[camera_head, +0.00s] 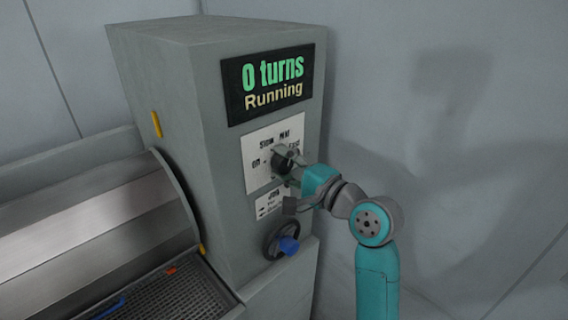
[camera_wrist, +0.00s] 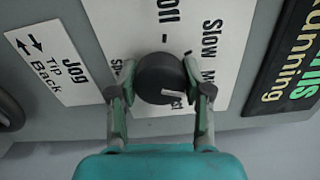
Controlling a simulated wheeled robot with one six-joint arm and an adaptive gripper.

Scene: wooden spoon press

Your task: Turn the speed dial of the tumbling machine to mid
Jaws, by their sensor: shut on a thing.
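The tumbling machine (camera_head: 215,100) is a grey cabinet with a metal drum (camera_head: 95,225) at its left. Its speed dial (camera_head: 279,162) is a dark round knob on a white label plate with Off, Slow, Mid and Fast marks, partly hidden by my gripper. In the wrist view the dial (camera_wrist: 160,80) sits between my two fingers, with a pale pointer line on its face toward the lower right. My gripper (camera_wrist: 160,92) is shut on the dial. In the head view my gripper (camera_head: 290,168) reaches it from the right. The exact mark pointed at is hard to tell.
A display (camera_head: 271,85) reads "0 turns" and "Running". A perforated tray (camera_head: 180,295) lies below the drum. The wall at right is bare.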

